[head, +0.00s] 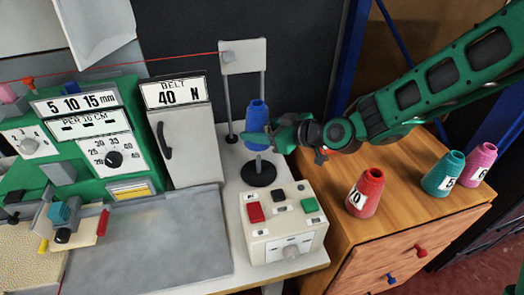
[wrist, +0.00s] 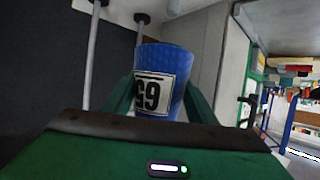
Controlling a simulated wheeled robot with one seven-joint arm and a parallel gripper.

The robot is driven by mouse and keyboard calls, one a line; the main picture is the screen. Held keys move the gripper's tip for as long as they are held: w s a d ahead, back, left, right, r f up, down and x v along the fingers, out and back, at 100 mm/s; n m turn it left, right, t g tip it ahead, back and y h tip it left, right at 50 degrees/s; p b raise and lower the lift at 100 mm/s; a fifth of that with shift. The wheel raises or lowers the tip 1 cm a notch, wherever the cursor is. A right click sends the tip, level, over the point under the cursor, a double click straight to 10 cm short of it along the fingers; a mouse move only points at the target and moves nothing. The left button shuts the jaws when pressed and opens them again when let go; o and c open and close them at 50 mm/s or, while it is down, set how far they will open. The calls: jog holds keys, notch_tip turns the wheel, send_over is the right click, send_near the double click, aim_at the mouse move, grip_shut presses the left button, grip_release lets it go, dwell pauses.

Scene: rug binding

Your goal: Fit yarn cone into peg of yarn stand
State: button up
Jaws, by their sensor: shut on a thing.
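The blue yarn cone (head: 257,112) stands roughly upright in my gripper (head: 256,138), above the round black base of the yarn stand (head: 259,174). My green fingers cross the lower half of the cone and are shut on it. In the wrist view the blue cone (wrist: 178,65) sits between the two fingers (wrist: 160,100), its white number label facing the camera.
A cream control box (head: 283,225) with red, black and green buttons stands in front of the stand. A grey cabinet (head: 188,140) is to the left. Red (head: 366,192), teal (head: 442,175) and pink (head: 477,163) cones stand on the wooden drawer unit (head: 400,225) to the right.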

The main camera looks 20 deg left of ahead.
aim_at(259, 147)
jog(key=shift+f, duration=2.8)
jog(key=shift+f, duration=0.4)
jog(key=shift+f, duration=0.2)
jog(key=o, duration=1.3)
